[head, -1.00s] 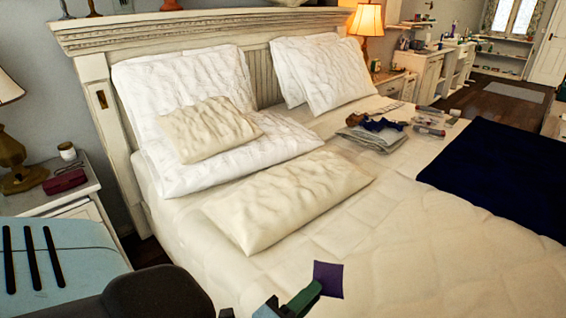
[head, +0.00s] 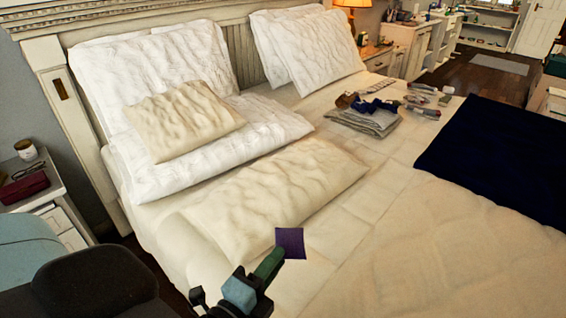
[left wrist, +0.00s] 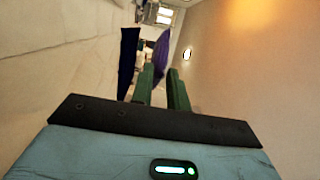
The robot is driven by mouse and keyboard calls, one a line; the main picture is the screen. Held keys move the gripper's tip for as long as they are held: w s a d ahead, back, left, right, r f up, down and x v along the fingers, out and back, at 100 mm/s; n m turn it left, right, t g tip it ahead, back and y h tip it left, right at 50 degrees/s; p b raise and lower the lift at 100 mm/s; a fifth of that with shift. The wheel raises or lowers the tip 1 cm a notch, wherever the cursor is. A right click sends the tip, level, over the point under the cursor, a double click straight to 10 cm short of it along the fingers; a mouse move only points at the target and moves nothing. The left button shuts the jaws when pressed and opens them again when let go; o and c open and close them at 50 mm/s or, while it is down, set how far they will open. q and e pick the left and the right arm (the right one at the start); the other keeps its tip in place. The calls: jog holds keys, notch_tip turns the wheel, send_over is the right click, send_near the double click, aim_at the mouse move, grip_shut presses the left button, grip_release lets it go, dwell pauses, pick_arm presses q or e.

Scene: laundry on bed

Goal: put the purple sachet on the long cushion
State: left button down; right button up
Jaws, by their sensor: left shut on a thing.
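The purple sachet (head: 290,243) is a small flat square held at the tips of my left gripper (head: 272,262). In the left wrist view the sachet (left wrist: 161,55) shows between and beyond the green fingers (left wrist: 160,88), which are shut on it. The long cushion (head: 275,195) is cream and wrinkled and lies on the bed in front of the white pillows. In the head view the sachet overlaps the cushion's near right edge; whether it touches the cushion cannot be told. My right gripper is in neither view.
White pillows (head: 150,75) and a smaller cream cushion (head: 185,118) lean at the headboard. A folded grey cloth (head: 365,122) with small items lies beyond the long cushion. A dark blue blanket (head: 500,160) covers the bed's right side. A nightstand (head: 25,200) stands at left.

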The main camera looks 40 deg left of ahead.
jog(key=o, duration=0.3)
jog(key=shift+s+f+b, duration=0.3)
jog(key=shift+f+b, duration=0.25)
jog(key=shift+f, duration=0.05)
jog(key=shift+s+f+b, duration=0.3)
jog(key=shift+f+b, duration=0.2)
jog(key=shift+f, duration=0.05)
pick_arm(q)
jog(key=w+a+f+n+g+y+b, duration=0.2)
jog(key=w+a+n+g+y, duration=0.1)
jog(key=w+n+g+y, duration=0.3)
jog(key=w+a+f+n+g+y+b, duration=0.2)
jog(key=w+n+g+y, duration=0.3)
jog(key=y, duration=0.5)
jog(key=w+a+n, duration=0.1)
jog(key=n, duration=0.1)
jog(key=shift+w+f+n+g+y, duration=0.25)
jog(key=shift+f+n+g+y, duration=0.05)
jog(key=shift+f+n+g, duration=0.1)
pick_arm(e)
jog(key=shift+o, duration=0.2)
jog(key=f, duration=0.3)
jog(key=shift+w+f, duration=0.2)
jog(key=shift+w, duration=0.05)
